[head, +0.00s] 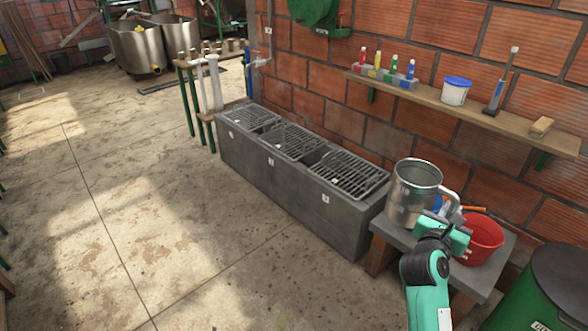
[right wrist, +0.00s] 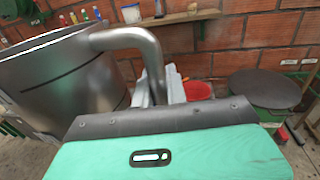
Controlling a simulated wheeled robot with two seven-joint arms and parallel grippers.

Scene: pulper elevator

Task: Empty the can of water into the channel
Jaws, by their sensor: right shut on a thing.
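The metal can (head: 413,190) is a silver cylinder with a side handle, upright at the right in the head view. It is at the left end of a low table, and I cannot tell whether its base touches the top. My right gripper (head: 446,216) is shut on its handle (right wrist: 150,50), which also shows in the right wrist view. The can's inside is mostly hidden, so the water is not clear. The grey concrete channel (head: 285,190) runs along the wall left of the can, with metal grates in its top and small labels on its front. My left gripper is out of view.
A red bucket (head: 482,240) stands on the low table (head: 478,280) right of the can. A green drum (head: 545,290) with a dark lid is at the right edge. A wall shelf (head: 455,105) holds bottles, a white tub and brushes. The floor left of the channel is clear.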

